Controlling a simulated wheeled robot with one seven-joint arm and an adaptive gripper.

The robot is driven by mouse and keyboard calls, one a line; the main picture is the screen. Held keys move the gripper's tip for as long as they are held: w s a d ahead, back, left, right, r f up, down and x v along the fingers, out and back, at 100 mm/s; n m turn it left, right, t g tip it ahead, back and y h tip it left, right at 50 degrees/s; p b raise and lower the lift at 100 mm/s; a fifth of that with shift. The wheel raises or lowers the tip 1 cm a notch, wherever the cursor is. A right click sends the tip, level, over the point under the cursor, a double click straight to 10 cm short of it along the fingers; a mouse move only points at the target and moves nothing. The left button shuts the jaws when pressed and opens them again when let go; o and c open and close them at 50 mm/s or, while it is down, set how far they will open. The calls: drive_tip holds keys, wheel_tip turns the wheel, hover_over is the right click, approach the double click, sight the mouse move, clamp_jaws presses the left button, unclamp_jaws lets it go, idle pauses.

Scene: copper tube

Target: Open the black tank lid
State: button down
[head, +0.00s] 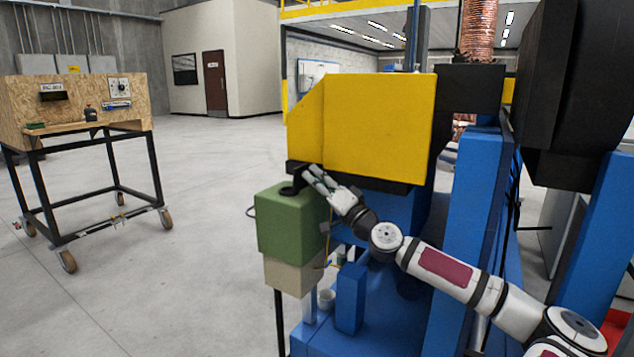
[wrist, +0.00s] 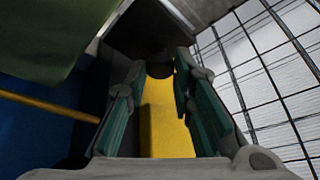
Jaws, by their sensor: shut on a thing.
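The green tank (head: 285,222) stands left of the blue machine, its upper part green and its lower part beige. The black lid (head: 291,189) shows at the top of the tank, partly hidden by my gripper. My gripper (head: 307,176) reaches in from the right at that spot. In the wrist view, my gripper (wrist: 160,78) has its green-padded fingers around a dark rounded part, which I take to be the lid (wrist: 159,70). The tank (wrist: 45,35) fills the upper left there. I cannot tell clearly how far the lid is raised or tilted.
The yellow housing (head: 375,122) with a dark lower edge stands close above and behind my gripper. A blue column (head: 472,215) stands right of it, near my arm. A wooden-topped cart (head: 80,105) stands at far left. The floor (head: 190,215) between is clear.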

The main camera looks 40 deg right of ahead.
drive_tip(key=shift+a+f, duration=0.1)
drive_tip(key=shift+a, duration=0.05)
drive_tip(key=c, duration=1.4)
unclamp_jaws()
drive_tip(key=shift+w, duration=0.1)
drive_tip(key=v, duration=1.2)
